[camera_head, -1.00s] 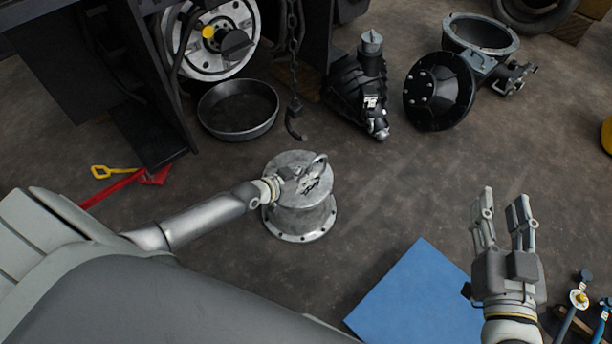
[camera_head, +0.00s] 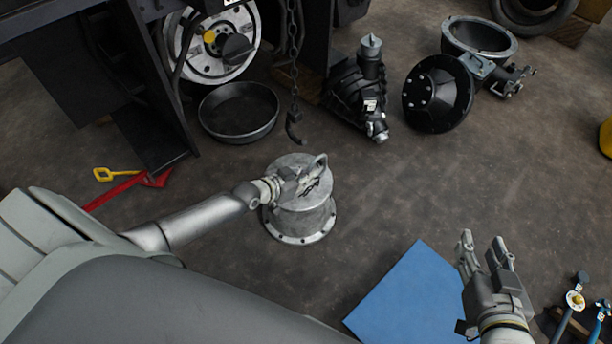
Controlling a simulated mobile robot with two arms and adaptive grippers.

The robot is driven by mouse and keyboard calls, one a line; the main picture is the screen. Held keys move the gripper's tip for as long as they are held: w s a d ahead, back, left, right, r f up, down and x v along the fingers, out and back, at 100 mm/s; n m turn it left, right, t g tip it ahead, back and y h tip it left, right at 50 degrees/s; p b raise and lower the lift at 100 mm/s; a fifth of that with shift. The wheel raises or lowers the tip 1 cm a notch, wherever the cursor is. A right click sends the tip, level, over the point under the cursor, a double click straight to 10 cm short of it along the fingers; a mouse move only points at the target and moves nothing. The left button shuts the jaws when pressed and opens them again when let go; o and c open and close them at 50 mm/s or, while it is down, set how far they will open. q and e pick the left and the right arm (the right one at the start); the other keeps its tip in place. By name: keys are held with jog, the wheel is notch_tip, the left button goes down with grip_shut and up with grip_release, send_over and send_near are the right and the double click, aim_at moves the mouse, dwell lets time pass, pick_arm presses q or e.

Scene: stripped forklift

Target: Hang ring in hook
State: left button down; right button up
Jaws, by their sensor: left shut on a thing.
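The hook (camera_head: 294,130) hangs from a chain (camera_head: 294,75) at the upper middle, above the floor. A grey metal cylinder part (camera_head: 300,220) with a bolted flange stands below it. The ring (camera_head: 320,163) shows as a small metal loop at the top of this part. My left gripper (camera_head: 308,180) is over the top of the part and shut on the ring; its fingers partly hide the ring. The ring and hook are apart. My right gripper (camera_head: 484,246) is at the lower right, open and empty, with its fingers spread.
A black round pan (camera_head: 238,110) lies left of the chain. A black gearbox-like part (camera_head: 355,95), a black dome (camera_head: 438,92) and a grey housing (camera_head: 480,40) stand at the back. A blue mat (camera_head: 415,295) lies in front. Floor at the middle right is clear.

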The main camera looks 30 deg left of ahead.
jog(key=s+d+f+g+h+p, duration=0.1)
jog(key=s+d+f+g+p, duration=0.1)
jog(key=s, duration=0.5)
jog(key=s+d+f+g+h+p, duration=0.1)
jog(key=s+d+f+g+p, duration=0.1)
jog(key=s+f+g, duration=0.3)
jog(key=shift+s+d+f+m+g+h+p, duration=0.2)
jog(key=shift+s+d+m+g+h+p, duration=0.3)
jog(key=shift+s+g, duration=0.75)
